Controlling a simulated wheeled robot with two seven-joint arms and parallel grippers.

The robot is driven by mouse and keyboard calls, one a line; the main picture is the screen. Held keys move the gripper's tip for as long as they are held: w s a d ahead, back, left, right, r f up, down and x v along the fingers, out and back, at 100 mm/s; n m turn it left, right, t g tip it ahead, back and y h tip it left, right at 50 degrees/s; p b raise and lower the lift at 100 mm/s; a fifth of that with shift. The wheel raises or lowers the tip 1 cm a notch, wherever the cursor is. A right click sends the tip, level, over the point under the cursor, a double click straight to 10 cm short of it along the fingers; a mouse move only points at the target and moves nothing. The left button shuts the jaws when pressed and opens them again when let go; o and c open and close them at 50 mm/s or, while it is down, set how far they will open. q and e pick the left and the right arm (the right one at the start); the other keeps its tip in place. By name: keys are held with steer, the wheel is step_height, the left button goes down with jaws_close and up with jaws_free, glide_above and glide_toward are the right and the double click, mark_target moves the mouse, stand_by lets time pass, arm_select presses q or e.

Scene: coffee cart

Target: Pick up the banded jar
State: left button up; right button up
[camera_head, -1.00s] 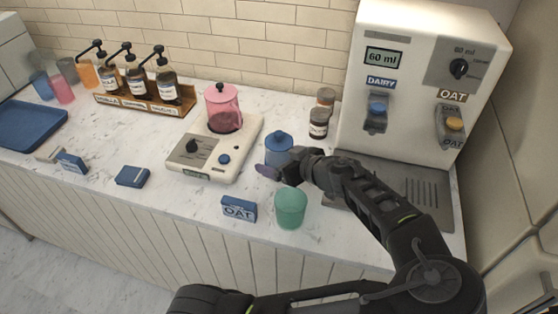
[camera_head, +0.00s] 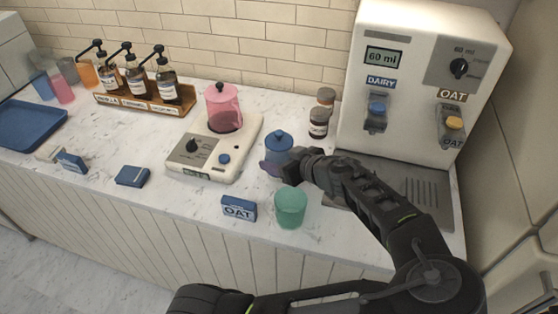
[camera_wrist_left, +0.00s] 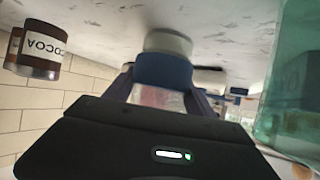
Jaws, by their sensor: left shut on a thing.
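In the left wrist view, which is upside down, the jar (camera_wrist_left: 165,68) shows a pale base and a blue band between the fingers of my left gripper (camera_wrist_left: 162,95). The gripper is shut on the jar, and its body hides the rest. The jar appears still on the counter. My right gripper is not in view.
A cocoa jar (camera_wrist_left: 37,50) and another small jar (camera_head: 326,96) stand behind. The pink blender (camera_head: 222,105) is left; the milk dispenser (camera_head: 415,60) is right.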

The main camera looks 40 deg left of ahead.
mark_target(279, 132)
arm_select(q)
jaws_close()
steer(key=shift+r, duration=0.1)
step_height(279, 132, up, 10)
steer(key=shift+f+b, duration=0.1)
steer(key=shift+b, duration=0.6)
stand_by(0.7)
